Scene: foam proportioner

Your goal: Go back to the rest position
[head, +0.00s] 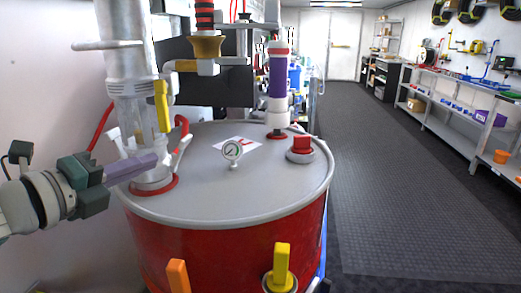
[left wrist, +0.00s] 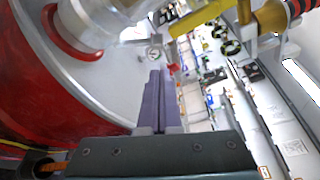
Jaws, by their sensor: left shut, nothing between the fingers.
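My left gripper (head: 152,161) comes in from the left in the head view, at the left side of the red drum (head: 230,248) with the grey lid (head: 205,195). Its purple fingers are shut together and empty, in front of the clear pipe base with the red ring. The fingers (left wrist: 158,75) also show shut in the left wrist view, pointing over the lid. I cannot tell whether they touch the pipe. My right gripper is not in view.
The floor (head: 410,190) to the right is clear.

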